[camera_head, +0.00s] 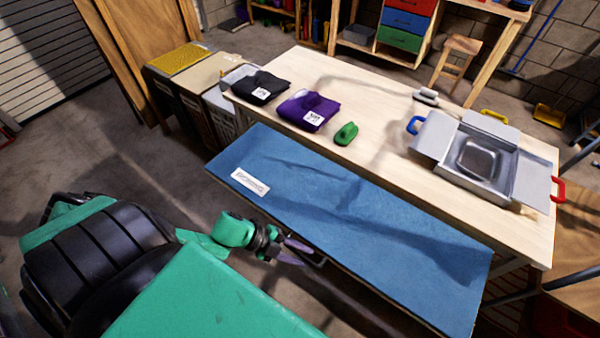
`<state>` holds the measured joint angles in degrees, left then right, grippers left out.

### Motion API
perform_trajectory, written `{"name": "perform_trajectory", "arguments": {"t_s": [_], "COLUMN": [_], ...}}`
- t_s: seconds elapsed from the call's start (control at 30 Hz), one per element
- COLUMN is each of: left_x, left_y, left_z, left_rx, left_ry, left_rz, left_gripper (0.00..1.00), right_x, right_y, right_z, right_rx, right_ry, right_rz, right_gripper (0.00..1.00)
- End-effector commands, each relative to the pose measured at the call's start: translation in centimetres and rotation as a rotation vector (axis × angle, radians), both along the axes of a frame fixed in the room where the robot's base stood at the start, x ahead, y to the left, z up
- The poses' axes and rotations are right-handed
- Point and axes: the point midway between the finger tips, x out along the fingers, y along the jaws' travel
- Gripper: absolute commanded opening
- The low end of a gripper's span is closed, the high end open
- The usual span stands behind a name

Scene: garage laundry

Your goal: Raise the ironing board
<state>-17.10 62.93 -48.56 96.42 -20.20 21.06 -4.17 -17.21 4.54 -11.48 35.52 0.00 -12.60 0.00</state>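The blue ironing board (340,215) lies flat along the near side of the wooden table, slanting from upper left to lower right. A white label (250,181) is on its left part. My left gripper (312,258) is at the board's near edge, around its middle. Its fingers reach toward the edge and partly under it, so I cannot tell whether they touch or grip it. My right gripper is not in view. The board's legs and underside are hidden.
The wooden table (385,145) stands just behind the board. Bins (190,85) stand at the left; floor at left is clear.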

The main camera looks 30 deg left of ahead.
Motion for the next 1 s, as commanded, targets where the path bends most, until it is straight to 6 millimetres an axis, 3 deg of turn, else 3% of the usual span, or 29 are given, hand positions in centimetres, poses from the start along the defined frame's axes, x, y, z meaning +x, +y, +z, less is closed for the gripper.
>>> {"name": "perform_trajectory", "arguments": {"t_s": [0.27,0.47,0.67,0.9,1.0], "left_x": [0.1,-0.7,-2.2,-4.3,-4.9], "left_y": [0.1,1.6,4.3,8.7,10.0], "left_z": [0.0,1.0,3.6,7.8,8.6], "left_rx": [0.002,0.004,0.004,0.003,0.001], "left_ry": [-0.001,0.003,0.006,0.004,0.0], "left_rz": [0.004,0.004,0.002,0.0,0.001], "left_gripper": [0.44,0.44,0.44,0.44,0.44], "right_x": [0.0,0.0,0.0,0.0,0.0], "right_y": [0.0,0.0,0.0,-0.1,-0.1], "right_z": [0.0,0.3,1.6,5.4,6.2], "right_rx": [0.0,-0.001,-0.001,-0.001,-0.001], "right_ry": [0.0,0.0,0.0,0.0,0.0], "right_rz": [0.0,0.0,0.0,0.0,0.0], "right_gripper": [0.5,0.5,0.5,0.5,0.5]}}
